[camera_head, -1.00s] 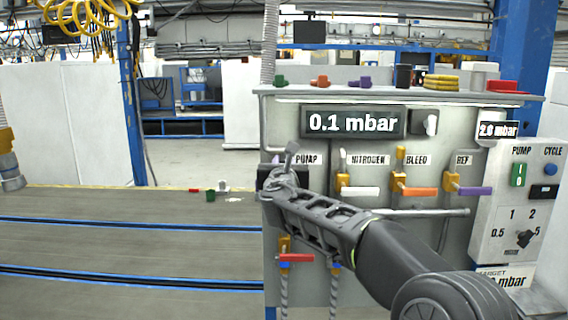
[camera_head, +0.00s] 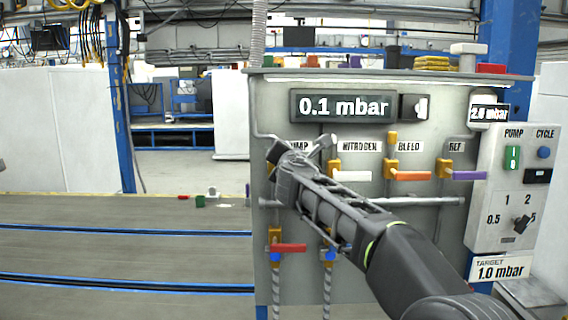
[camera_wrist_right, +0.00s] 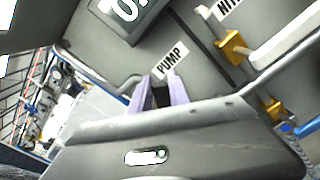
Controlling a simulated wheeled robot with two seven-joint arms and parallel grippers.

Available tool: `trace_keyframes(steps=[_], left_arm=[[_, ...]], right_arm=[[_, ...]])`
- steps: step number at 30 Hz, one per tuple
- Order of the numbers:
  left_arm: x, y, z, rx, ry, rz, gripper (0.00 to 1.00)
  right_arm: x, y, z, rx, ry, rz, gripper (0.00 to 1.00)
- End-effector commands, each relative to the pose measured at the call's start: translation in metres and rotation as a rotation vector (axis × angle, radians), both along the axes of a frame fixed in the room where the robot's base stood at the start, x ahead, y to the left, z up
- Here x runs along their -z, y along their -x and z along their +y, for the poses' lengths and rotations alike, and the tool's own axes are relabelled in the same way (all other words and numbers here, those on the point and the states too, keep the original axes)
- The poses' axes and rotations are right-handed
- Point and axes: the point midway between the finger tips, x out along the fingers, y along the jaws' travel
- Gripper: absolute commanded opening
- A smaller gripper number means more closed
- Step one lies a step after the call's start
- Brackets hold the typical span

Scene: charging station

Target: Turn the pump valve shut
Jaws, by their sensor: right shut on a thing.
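My right gripper (camera_head: 285,158) is at the panel's left part, just below the partly covered PUMP label (camera_head: 299,146). It is shut on the pump valve's handle, which the gripper largely hides. In the right wrist view the two lilac fingertips (camera_wrist_right: 160,94) stand close together below the PUMP label (camera_wrist_right: 171,61), with a dark part between them. A pale grey knobbed piece (camera_head: 326,141) sticks out right of the gripper in the head view; I cannot tell whether it is handle or gripper. The display (camera_head: 343,107) reads 0.1 mbar. My left gripper is not in view.
White nitrogen (camera_head: 351,176), orange bleed (camera_head: 411,176) and purple REF (camera_head: 468,176) levers lie to the right. A red lever (camera_head: 289,248) sits below. A horizontal pipe (camera_head: 420,200) crosses the panel. The control box (camera_head: 512,200) is at the far right.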

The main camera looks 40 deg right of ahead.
Motion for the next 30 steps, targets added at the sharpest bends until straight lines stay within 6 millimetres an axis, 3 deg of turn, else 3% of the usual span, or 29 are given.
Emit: trace_keyframes(steps=[1, 18, 30], left_arm=[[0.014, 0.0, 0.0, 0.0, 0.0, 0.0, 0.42], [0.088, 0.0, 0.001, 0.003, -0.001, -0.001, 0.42], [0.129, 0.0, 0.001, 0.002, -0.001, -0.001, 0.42]], right_arm=[[0.009, 0.002, -0.003, 0.001, -0.034, -0.031, 0.0], [0.042, 0.019, -0.022, -0.001, -0.449, -0.38, 0.0], [0.064, 0.022, -0.027, 0.001, -0.687, -0.578, 0.0]])
